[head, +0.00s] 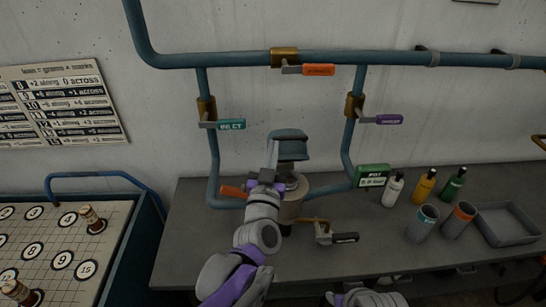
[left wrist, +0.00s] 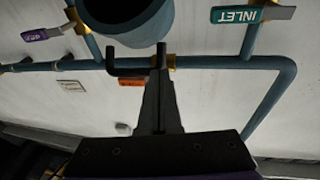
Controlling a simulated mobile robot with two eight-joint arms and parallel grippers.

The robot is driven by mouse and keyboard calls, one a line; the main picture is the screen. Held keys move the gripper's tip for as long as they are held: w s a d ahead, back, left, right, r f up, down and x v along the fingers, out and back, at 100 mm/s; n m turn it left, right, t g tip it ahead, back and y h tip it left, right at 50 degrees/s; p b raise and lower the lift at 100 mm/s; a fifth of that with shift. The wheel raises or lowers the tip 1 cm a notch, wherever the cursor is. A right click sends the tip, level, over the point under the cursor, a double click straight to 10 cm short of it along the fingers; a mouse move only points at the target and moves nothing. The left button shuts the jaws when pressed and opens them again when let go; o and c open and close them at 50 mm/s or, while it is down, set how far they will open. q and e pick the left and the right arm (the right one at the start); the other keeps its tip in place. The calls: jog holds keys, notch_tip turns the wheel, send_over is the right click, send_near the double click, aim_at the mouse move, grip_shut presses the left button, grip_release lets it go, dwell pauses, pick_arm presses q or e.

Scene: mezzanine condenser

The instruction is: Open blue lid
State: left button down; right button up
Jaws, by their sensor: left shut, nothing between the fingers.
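The blue lid (head: 289,135) tops the vessel (head: 292,208) at the middle of the bench in the head view. The gripper and forearm hide part of the vessel. In the left wrist view, the shut fingers (left wrist: 160,88) point up at a large blue cylinder (left wrist: 125,22), with a dark bent bar beside their tips. I cannot tell whether they touch. Part of my right arm shows at the bottom edge; its fingers are unclear.
Blue pipes with a teal-tagged valve (head: 230,125), an orange one (head: 319,70) and a purple one (head: 389,119) frame the vessel. A green display (head: 371,176), bottles (head: 424,187), cups (head: 423,222) and a grey tray (head: 508,224) stand right. A numbered board (head: 45,260) is left.

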aim_at(271, 131)
pick_arm(q)
jog(key=shift+g, duration=0.5)
jog(key=w+r, duration=0.1)
jog(key=w, duration=0.1)
jog(key=w+r, duration=0.1)
jog(key=w, duration=0.2)
jog(key=w+r, duration=0.2)
jog(key=w, duration=0.1)
jog(key=shift+w+b, duration=0.15)
jog(key=shift+b, duration=0.2)
jog(key=x, duration=0.4)
jog(key=a+x, duration=0.1)
jog(key=shift+w, duration=0.5)
jog(key=shift+w+f, duration=0.1)
jog(key=shift+w, duration=0.8)
